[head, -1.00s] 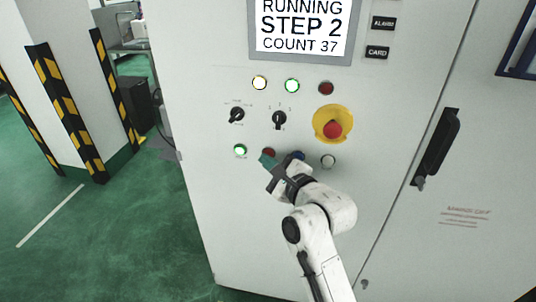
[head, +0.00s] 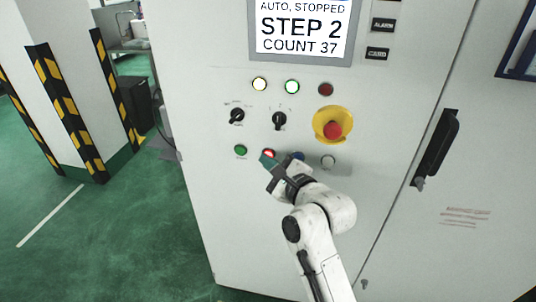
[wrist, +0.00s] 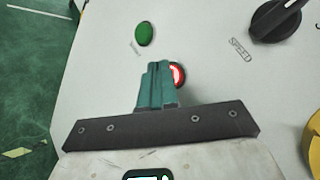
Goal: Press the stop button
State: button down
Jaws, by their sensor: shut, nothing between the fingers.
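The red stop button (head: 268,153) is lit and sits in the lower row of the cabinet panel. In the wrist view the red button (wrist: 178,75) shows a lit face with a white mark, partly hidden behind my fingers. My gripper (head: 267,160) is shut and empty, its teal fingertips at the red button. In the wrist view my gripper (wrist: 158,70) overlaps the button's left side; I cannot tell whether the tips touch it. The screen (head: 300,28) reads "AUTO, STOPPED", "STEP 2", "COUNT 37".
A green button (head: 240,150), now dark, is left of the red one. A blue button (head: 298,156) and a white button (head: 328,161) are to its right. Above are two black selector knobs (head: 237,115) and a red emergency stop (head: 333,130) on yellow. A black door handle (head: 436,148) protrudes at right.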

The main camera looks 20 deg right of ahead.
jog(key=shift+s+a+p, duration=0.3)
jog(key=shift+s+p, duration=0.1)
jog(key=shift+s, duration=0.15)
jog(key=s+a+p, duration=0.1)
jog(key=s, duration=0.1)
jog(key=s+a+p, duration=0.2)
dwell(0.5)
dwell(0.6)
